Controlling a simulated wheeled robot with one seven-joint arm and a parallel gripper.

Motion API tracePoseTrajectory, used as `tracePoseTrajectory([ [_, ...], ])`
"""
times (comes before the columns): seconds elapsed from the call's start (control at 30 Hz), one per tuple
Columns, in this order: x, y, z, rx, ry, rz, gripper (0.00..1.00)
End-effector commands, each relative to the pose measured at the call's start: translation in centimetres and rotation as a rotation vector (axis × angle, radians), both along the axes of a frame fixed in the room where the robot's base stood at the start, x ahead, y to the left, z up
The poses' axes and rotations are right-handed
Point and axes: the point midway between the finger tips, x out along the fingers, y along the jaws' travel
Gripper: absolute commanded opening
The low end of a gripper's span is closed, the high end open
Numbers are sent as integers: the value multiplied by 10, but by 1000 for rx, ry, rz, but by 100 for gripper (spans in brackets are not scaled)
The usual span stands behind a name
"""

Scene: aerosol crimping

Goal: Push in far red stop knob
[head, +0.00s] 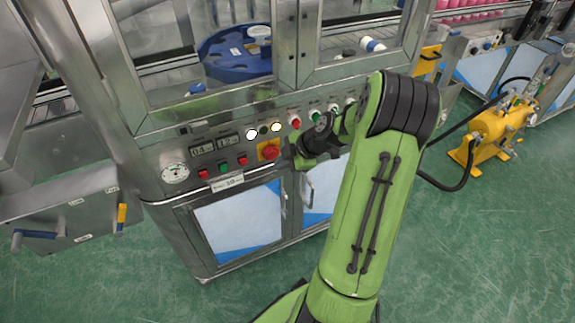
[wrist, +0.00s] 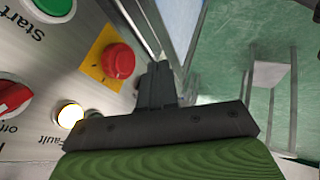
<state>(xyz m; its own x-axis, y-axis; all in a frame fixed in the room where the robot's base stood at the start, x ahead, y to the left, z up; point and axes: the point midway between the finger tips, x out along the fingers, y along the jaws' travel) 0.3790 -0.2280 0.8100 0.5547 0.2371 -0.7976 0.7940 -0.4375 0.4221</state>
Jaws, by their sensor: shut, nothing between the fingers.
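A red stop knob (head: 270,152) with a round mushroom head sits on a yellow plate on the steel machine's control panel. It also shows in the wrist view (wrist: 118,60), up and left of my fingers. My gripper (head: 297,161) is just right of the knob in the head view, close to the panel. In the wrist view my gripper (wrist: 158,70) has its fingers together and empty, beside the yellow plate and apart from the knob. I cannot tell whether the knob is pressed in.
The panel also carries a gauge (head: 175,173), digital displays, small buttons, lit lamps (wrist: 70,115), a green start button (wrist: 52,8) and a red selector (wrist: 12,98). Cabinet doors (head: 238,222) lie below. A yellow pump (head: 495,132) stands on the green floor at right.

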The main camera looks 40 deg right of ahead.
Motion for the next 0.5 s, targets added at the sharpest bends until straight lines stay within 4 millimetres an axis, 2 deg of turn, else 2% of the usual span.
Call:
tracePoseTrajectory([
  [0.03, -6, -5, 10, -5, -1, -8, 0],
  [0.5, -52, -23, 73, -3, 4, -9, 0],
])
